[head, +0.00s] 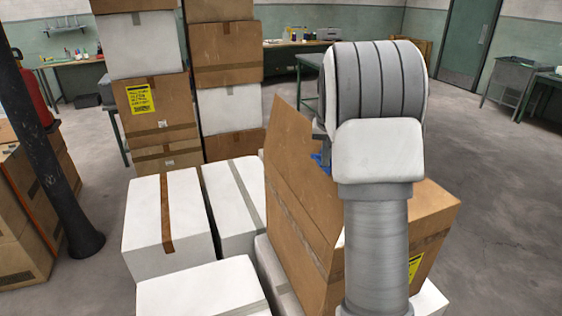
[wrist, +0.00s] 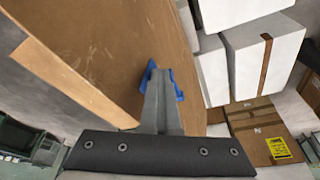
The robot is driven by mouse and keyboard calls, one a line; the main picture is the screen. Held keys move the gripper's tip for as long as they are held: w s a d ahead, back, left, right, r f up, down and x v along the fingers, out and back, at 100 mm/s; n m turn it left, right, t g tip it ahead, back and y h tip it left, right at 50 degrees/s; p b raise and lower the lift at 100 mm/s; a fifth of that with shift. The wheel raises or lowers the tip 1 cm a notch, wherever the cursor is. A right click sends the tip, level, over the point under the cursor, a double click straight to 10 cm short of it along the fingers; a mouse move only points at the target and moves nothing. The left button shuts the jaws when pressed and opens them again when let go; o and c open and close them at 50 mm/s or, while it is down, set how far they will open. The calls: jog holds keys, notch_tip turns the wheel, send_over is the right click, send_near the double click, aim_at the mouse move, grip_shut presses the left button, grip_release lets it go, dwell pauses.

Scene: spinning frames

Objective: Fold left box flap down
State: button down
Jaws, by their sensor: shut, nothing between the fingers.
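A brown cardboard box (head: 432,222) stands in the middle right of the head view, partly hidden by my arm. Its left flap (head: 298,160) stands up as a large brown panel. My gripper (head: 321,162) is at the right, inner side of this flap, mostly hidden behind my arm, with a little blue showing. In the wrist view my gripper (wrist: 164,82) has its blue-tipped fingers together and empty. The flap (wrist: 105,45) fills the upper left there, close to the fingertips. I cannot tell whether they touch it. The box's inside is hidden.
White boxes (head: 165,220) stand close to the left of the box. Tall stacks of brown and white boxes (head: 228,55) rise behind. A dark post (head: 50,150) stands at the far left. The floor (head: 500,200) at the right is open.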

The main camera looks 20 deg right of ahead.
jog(key=d+f, duration=0.1)
jog(key=f, duration=0.1)
jog(key=d+f, duration=0.2)
jog(key=shift+s+d, duration=0.1)
jog(key=shift+s, duration=0.05)
dwell(0.4)
jog(key=shift+w+d+f, duration=0.1)
jog(key=shift+d+f, duration=0.45)
jog(key=shift+d, duration=0.25)
jog(key=shift+w+d+f, duration=0.1)
jog(key=shift+d+f, duration=0.45)
jog(key=shift+d, duration=0.3)
jog(key=shift+d+f, duration=0.55)
jog(key=shift+d, duration=0.25)
jog(key=d+f+b, duration=0.1)
jog(key=d+f, duration=0.3)
jog(key=shift+w+d, duration=0.15)
jog(key=shift+w, duration=0.2)
jog(key=shift+f, duration=0.1)
